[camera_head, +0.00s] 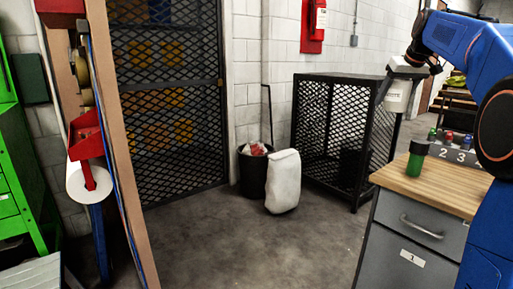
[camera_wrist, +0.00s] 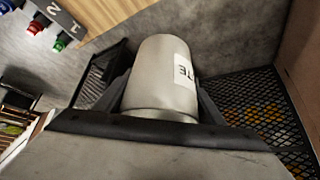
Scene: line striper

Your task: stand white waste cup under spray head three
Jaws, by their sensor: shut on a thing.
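My gripper (camera_wrist: 161,92) is shut on the white waste cup (camera_wrist: 160,75), with a dark finger on each side of it. The cup's printed label is partly turned away in the wrist view. In the head view the cup (camera_head: 397,98) hangs in the air above the back left of the workbench. The numbered rack (camera_head: 450,155) stands behind the bench top, showing 2 and 3, with green, red and blue heads along it. The blue one (camera_head: 466,142) is nearest the 3. My arm hides the rack's right end. The rack also shows at the wrist view's top left (camera_wrist: 62,18).
A black mesh cage (camera_head: 340,135) stands behind. A black bin (camera_head: 252,172) and a white sack (camera_head: 283,182) are on the floor. The middle floor is clear.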

